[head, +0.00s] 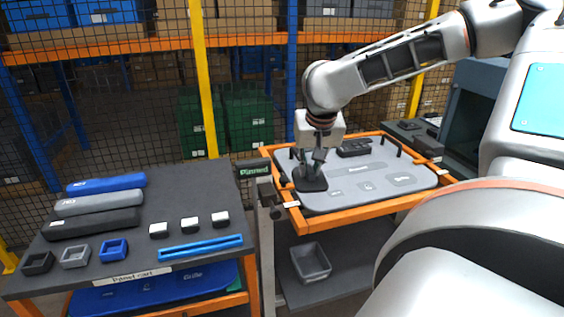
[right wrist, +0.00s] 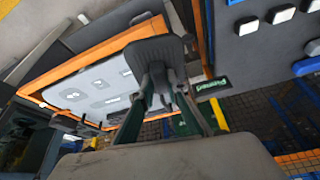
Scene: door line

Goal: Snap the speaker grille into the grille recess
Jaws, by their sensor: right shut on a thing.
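The speaker grille (head: 311,184) is a dark, rounded plate at the left end of the grey door panel (head: 345,199). My right gripper (head: 314,166) points down and is shut on it. In the right wrist view, the grille (right wrist: 156,50) spreads out beyond the fingertips (right wrist: 160,88), over the end of the door panel (right wrist: 98,88). I cannot tell whether the grille touches the panel or hangs just above it. The grille recess is not visible; the grille and gripper cover that end of the panel. My left gripper is not in view.
An orange frame (head: 376,211) surrounds the panel, with dark upright posts at its edges. Left is a panel cart (head: 188,180) with long trim pieces, small square frames, white-topped blocks and a blue strip (head: 200,247). A grey bin (head: 311,262) sits below. Mesh fencing stands behind.

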